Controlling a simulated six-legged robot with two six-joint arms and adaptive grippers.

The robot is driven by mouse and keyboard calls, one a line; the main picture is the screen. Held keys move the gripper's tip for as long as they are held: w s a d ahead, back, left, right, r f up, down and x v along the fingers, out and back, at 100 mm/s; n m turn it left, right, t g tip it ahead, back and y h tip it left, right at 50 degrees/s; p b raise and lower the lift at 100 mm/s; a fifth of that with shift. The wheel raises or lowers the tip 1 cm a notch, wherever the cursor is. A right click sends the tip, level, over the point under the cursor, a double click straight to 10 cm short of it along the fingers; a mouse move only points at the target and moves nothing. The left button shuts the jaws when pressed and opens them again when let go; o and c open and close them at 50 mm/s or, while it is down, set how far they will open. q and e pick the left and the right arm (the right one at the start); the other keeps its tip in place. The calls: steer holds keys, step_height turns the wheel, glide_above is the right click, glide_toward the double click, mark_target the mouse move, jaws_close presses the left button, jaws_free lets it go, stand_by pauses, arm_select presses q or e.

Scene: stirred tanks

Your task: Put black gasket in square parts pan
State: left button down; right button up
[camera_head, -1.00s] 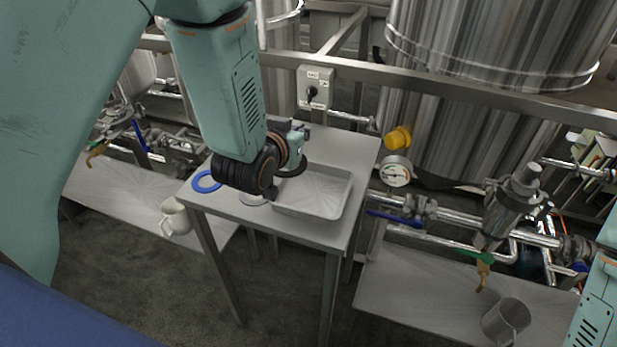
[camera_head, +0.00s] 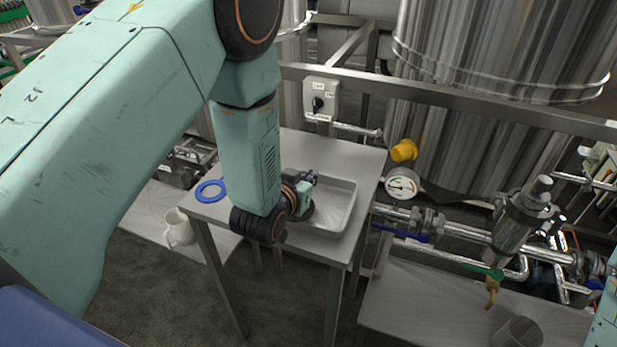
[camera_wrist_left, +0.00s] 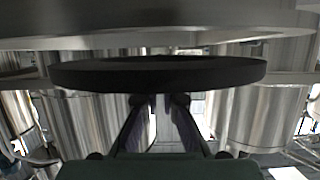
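The black gasket (camera_wrist_left: 160,73) is a flat dark ring, seen nearly edge-on in the left wrist view. My left gripper (camera_wrist_left: 158,103) is shut on its near edge. In the head view my left gripper (camera_head: 308,188) is over the left part of the square parts pan (camera_head: 337,207), a shallow grey metal tray on the table. The wrist and gripper cover part of the pan, and the gasket cannot be made out there. Whether the gasket touches the pan cannot be told. My right gripper is not in view.
A blue ring (camera_head: 210,191) lies at the table's (camera_head: 345,151) left corner. A white mug (camera_head: 178,228) stands on a lower surface at left. A gauge (camera_head: 401,185), yellow knob (camera_head: 404,150) and pipes are right of the table. A switch box (camera_head: 320,97) is behind it.

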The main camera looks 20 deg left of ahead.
arm_select(q)
steer(key=shift+s+a+f, duration=0.15)
steer(key=shift+a+f, duration=0.1)
steer(key=shift+f, duration=0.2)
steer(key=c, duration=1.6)
jaws_free()
steer(key=shift+w+d, duration=0.2)
steer(key=shift+o, duration=0.4)
steer(key=shift+s+a+r, duration=0.1)
steer(key=shift+s, duration=0.05)
steer(key=shift+a, duration=0.1)
